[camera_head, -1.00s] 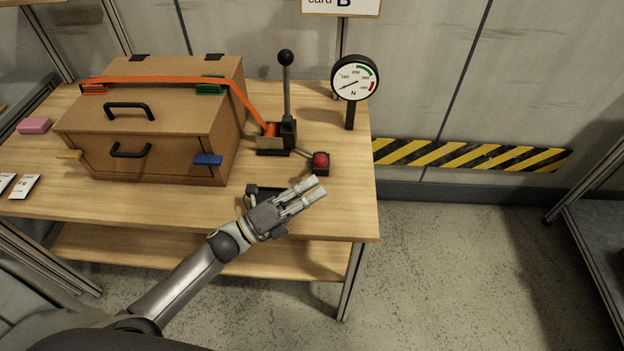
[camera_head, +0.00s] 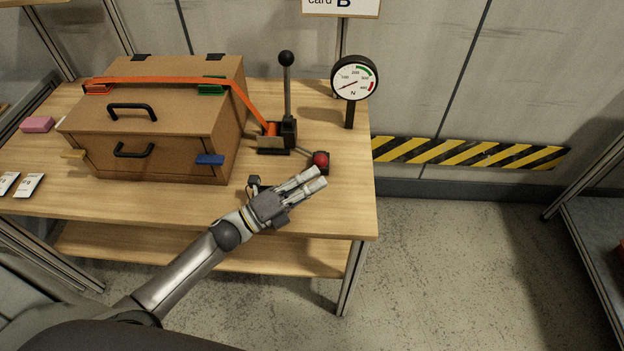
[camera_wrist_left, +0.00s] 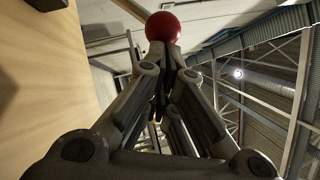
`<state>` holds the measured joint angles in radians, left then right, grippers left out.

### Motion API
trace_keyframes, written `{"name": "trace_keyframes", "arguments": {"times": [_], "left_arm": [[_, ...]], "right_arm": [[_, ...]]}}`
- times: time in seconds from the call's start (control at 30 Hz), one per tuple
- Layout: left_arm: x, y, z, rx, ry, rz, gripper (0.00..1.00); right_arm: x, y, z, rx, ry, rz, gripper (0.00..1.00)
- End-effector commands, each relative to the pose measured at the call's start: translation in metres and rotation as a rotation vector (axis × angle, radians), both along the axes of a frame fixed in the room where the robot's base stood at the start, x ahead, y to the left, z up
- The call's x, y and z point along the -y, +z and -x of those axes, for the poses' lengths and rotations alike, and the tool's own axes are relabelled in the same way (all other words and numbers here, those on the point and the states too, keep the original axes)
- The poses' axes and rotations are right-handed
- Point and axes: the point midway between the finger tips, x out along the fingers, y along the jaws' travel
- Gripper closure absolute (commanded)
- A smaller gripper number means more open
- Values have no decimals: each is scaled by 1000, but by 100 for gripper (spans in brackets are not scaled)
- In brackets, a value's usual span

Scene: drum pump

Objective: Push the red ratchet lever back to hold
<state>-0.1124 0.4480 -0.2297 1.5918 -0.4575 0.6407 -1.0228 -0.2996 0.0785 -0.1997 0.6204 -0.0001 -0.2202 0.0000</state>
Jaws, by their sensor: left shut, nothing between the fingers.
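The red lever knob (camera_head: 320,158) sits at the right end of a thin rod that comes out low from the ratchet (camera_head: 276,140). My left gripper (camera_head: 318,178) is shut and empty, just in front of and below the knob in the head view. In the left wrist view the red knob (camera_wrist_left: 163,27) shows right beyond my shut fingertips (camera_wrist_left: 163,52); I cannot tell whether they touch it. A tall black-knobbed lever (camera_head: 287,90) stands upright on the ratchet. My right gripper is not in view.
An orange strap (camera_head: 160,79) runs over the brown case (camera_head: 150,115) to the ratchet. A gauge marked N (camera_head: 354,78) stands behind on a post. The wooden table (camera_head: 345,205) is clear at its right front. A pink block (camera_head: 37,124) lies far left.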

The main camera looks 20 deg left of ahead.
Motion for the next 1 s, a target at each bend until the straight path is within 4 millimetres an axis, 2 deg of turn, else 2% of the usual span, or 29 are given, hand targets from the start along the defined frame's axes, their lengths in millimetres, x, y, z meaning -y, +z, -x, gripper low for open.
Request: {"name": "trace_keyframes", "arguments": {"times": [0.27, 0.47, 1.0], "left_arm": [[-1, 7, -2, -36, 0, 10, 100], [-2, 17, -6, -88, 2, 23, 100], [-11, 61, -37, -432, 1, 119, 100]], "right_arm": [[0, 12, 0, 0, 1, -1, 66], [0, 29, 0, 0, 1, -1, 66], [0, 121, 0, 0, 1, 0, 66]]}}
